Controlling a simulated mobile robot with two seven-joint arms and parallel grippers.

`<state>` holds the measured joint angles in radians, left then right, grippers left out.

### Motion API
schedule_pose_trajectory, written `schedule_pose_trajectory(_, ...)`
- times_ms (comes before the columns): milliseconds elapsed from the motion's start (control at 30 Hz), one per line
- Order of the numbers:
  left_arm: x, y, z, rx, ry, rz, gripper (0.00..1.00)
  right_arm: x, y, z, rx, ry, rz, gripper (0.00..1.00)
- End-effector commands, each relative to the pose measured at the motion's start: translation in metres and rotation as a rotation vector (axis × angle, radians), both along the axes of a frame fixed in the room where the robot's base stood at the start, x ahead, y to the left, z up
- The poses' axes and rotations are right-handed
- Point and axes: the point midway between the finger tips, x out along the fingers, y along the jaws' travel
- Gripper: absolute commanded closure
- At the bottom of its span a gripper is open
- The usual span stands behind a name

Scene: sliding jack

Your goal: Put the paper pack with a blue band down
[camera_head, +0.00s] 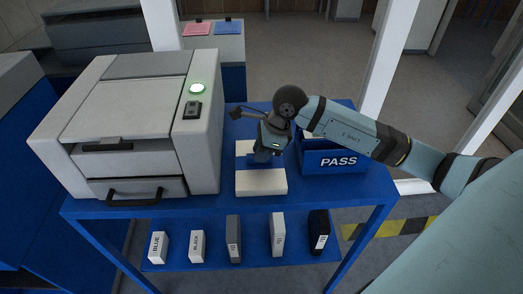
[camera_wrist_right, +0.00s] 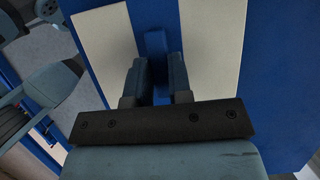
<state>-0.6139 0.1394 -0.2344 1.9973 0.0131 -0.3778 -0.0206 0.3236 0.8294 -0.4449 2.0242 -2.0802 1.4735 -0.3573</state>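The paper pack (camera_head: 261,182) is white with a wide blue band across its middle and lies flat at the blue table's front middle. In the right wrist view its two white ends (camera_wrist_right: 208,50) show on either side of the band. My right gripper (camera_head: 267,152) is over the middle of the pack, pointing down. Its fingers (camera_wrist_right: 159,75) are close together on both sides of a narrow raised blue piece of the band (camera_wrist_right: 156,42). I cannot tell whether the pack's underside touches the table. My left gripper is not in view.
A large grey printer (camera_head: 125,110) with a green light stands left of the pack. A blue bin marked PASS (camera_head: 338,162) is close on the right. Several labelled boxes (camera_head: 234,240) stand on the lower shelf. Bare table (camera_head: 228,207) shows in front.

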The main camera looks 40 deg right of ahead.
Motion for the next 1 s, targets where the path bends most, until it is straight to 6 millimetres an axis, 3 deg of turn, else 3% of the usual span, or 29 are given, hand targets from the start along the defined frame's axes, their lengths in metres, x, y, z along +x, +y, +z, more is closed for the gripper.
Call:
schedule_pose_trajectory(33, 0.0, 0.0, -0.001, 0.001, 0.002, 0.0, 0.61, 0.0, 0.0, 0.0, -0.001, 0.001, 0.0, 0.7)
schedule_pose_trajectory(100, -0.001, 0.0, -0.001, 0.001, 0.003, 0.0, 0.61, 0.0, 0.0, 0.0, -0.001, 0.001, 0.0, 0.56)
schedule_pose_trajectory(500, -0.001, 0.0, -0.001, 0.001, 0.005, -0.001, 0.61, -0.001, -0.003, 0.008, -0.002, -0.001, 0.0, 0.56)
schedule_pose_trajectory(1000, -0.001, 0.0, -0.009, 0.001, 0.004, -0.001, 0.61, -0.02, -0.034, 0.097, -0.001, -0.002, -0.001, 0.56)
